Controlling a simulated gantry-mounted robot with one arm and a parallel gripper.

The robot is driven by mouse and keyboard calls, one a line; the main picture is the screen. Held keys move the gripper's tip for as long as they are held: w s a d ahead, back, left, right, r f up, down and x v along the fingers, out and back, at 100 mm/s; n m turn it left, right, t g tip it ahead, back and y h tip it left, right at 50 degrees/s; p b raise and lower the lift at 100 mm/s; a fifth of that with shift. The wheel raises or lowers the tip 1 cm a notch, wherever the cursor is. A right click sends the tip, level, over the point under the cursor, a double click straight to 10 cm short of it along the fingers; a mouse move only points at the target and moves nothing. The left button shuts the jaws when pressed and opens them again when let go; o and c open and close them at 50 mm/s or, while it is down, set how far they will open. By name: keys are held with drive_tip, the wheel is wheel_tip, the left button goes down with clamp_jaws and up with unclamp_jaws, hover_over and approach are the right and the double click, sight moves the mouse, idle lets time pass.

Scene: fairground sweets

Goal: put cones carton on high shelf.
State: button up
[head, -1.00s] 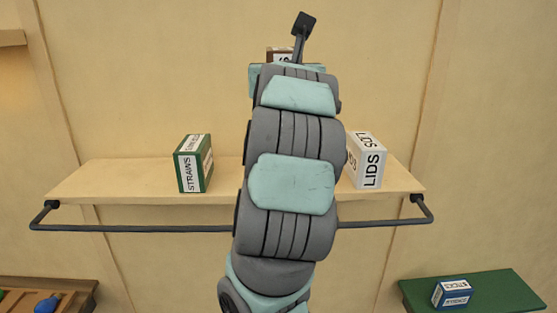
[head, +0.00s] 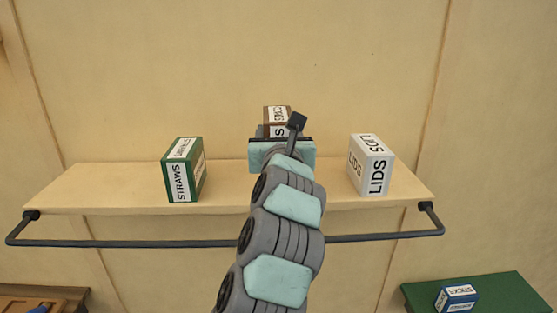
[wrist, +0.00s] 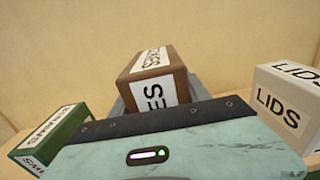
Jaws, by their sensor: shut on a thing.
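The cones carton (head: 277,115) is a brown box with white labels; only part of its lettering shows. It also fills the middle of the wrist view (wrist: 155,62). My gripper (head: 280,138) is shut on it, and the gripper body hides the carton's lower part. The high shelf (head: 100,190) is a pale wooden board with a dark rail along its front. The carton is over the middle of the shelf, between two other boxes. I cannot tell whether its base touches the board.
A green STRAWS box (head: 183,170) stands on the shelf to the left. A white LIDS box (head: 371,165) stands to the right. The dark rail (head: 130,243) runs along the front. A blue STICKS box (head: 457,298) sits on a green surface (head: 510,290) below right.

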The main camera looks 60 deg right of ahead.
drive_tip(key=shift+f+p, duration=0.4)
drive_tip(key=shift+f, duration=2.75)
drive_tip(key=shift+f, duration=0.1)
drive_tip(key=o, duration=1.7)
drive_tip(key=shift+c, duration=0.2)
drive_tip(key=b+v, duration=0.3)
drive_tip(key=v, duration=0.3)
drive_tip(key=shift+a+f, duration=0.15)
drive_tip(key=shift+a, duration=0.05)
drive_tip(key=b, duration=0.3)
drive_tip(key=shift+s+a, duration=0.15)
drive_tip(key=shift+r+b+v, duration=0.15)
drive_tip(key=shift+b+v, duration=1.15)
drive_tip(key=shift+b, duration=0.45)
drive_tip(key=shift+r+b+v, duration=0.15)
drive_tip(key=shift+b+v, duration=1.15)
drive_tip(key=shift+b, duration=0.4)
